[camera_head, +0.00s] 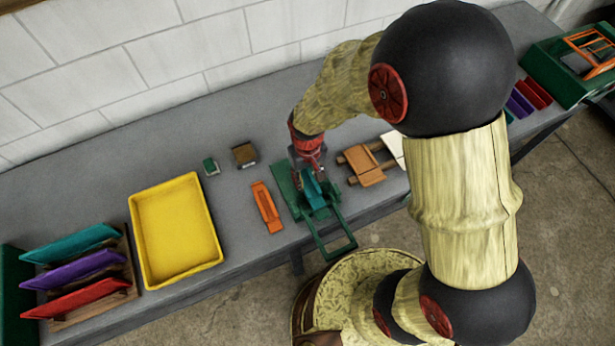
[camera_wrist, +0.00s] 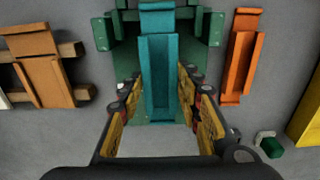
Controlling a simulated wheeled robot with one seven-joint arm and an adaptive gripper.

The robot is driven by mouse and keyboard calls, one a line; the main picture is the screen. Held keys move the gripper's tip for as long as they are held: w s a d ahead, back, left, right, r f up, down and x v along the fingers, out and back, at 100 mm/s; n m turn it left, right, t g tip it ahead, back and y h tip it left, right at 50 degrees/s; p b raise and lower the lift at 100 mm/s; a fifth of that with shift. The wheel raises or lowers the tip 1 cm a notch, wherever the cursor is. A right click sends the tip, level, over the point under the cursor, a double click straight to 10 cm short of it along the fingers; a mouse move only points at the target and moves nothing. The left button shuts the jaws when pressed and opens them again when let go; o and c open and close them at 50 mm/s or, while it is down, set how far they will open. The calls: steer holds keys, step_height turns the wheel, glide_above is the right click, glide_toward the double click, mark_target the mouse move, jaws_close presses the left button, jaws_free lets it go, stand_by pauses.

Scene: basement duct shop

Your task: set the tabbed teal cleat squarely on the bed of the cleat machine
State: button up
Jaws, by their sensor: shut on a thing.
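The teal cleat (camera_wrist: 158,72) is a long channel with a tab at its far end in the wrist view. My gripper (camera_wrist: 160,100) is shut on it, a finger along each side. It also shows as a teal strip (camera_head: 313,188) below my gripper (camera_head: 308,166) in the head view. The green cleat machine (camera_head: 289,190) lies directly beneath, with its handle frame (camera_head: 331,238) out past the table's front edge. In the wrist view the cleat lies over the machine's bed (camera_wrist: 128,62), nearly lengthwise. I cannot tell whether it touches the bed.
An orange cleat (camera_head: 266,207) lies left of the machine, a wooden piece (camera_head: 363,166) on rails to its right. A yellow tray (camera_head: 176,230) and a rack of teal, purple (camera_head: 75,269) and red strips stand farther left. A small green block (camera_head: 211,167) and brown block (camera_head: 244,154) sit behind.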

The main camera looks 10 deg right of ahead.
steer(key=shift+f, duration=0.1)
steer(key=o, duration=1.2)
steer(key=shift+c, duration=0.2)
step_height(320, 180, up, 12)
steer(key=r+p, duration=0.1)
step_height(320, 180, up, 10)
steer(key=m+t, duration=0.1)
steer(key=t, duration=0.1)
glide_above(308, 183)
steer(key=s+d, duration=0.3)
steer(key=d, duration=0.2)
steer(key=s+d+r+m+t, duration=0.2)
steer(key=s+d+r+t, duration=0.1)
steer(key=s+d+r, duration=0.4)
step_height(308, 183, up, 3)
steer(key=shift+s+f+t, duration=0.1)
steer(key=shift+s+t, duration=0.2)
steer(key=shift+s, duration=0.9)
